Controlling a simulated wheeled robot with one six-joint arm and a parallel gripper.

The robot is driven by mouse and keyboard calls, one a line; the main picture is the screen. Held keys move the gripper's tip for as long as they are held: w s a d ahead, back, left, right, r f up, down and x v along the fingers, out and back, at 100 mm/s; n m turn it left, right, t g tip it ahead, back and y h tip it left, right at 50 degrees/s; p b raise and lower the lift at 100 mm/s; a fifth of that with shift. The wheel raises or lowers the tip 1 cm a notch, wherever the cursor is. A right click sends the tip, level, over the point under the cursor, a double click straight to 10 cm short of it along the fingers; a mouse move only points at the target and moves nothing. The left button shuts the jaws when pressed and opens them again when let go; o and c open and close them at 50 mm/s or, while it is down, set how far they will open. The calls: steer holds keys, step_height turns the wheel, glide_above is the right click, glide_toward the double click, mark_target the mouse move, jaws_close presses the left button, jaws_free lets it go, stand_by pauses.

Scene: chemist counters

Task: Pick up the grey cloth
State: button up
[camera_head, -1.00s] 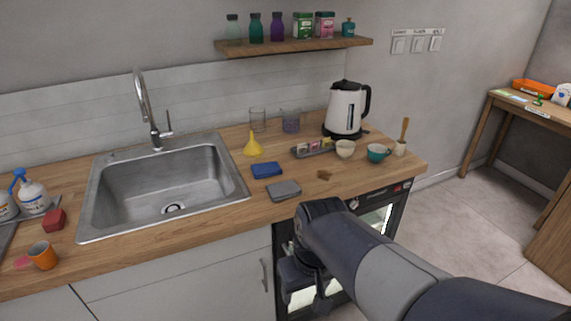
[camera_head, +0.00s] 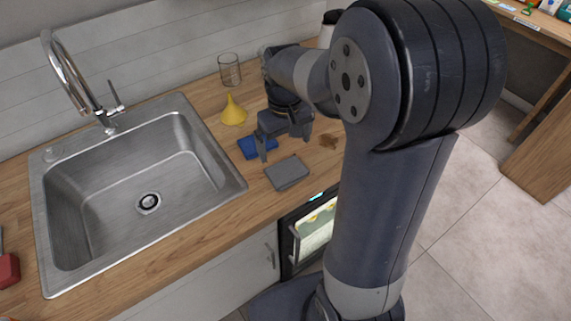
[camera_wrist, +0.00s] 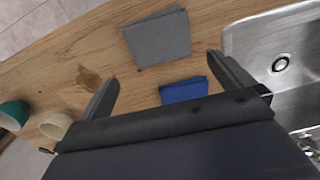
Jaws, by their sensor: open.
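The grey cloth (camera_head: 287,173) lies folded flat on the wooden counter near its front edge, right of the sink. In the wrist view the grey cloth (camera_wrist: 158,38) is at the top, beyond the fingertips. My gripper (camera_head: 286,148) is open and empty above the counter, just behind the grey cloth and apart from it. In the wrist view my gripper (camera_wrist: 165,72) has its two fingers spread wide. A blue cloth (camera_wrist: 184,90) lies between the fingers in that view, on the counter below. The blue cloth (camera_head: 257,148) is partly hidden by my gripper in the head view.
The steel sink (camera_head: 205,150) is left of the cloths. A yellow funnel (camera_head: 234,112) and a clear glass (camera_head: 229,70) stand behind. A brown stain (camera_head: 328,140) is on the counter to the right. A white cup (camera_wrist: 55,125) and a green cup (camera_wrist: 14,114) show in the wrist view.

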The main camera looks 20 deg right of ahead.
mark_target(284, 166)
step_height(284, 166, down, 8)
steer(key=shift+s+a+f+p, duration=0.1)
steer(key=shift+p, duration=0.35)
steer(key=c, duration=0.7)
steer(key=shift+o, duration=0.2)
step_height(284, 166, up, 10)
steer(key=shift+b, duration=0.3)
steer(key=o, duration=0.3)
steer(key=shift+c, duration=1.3)
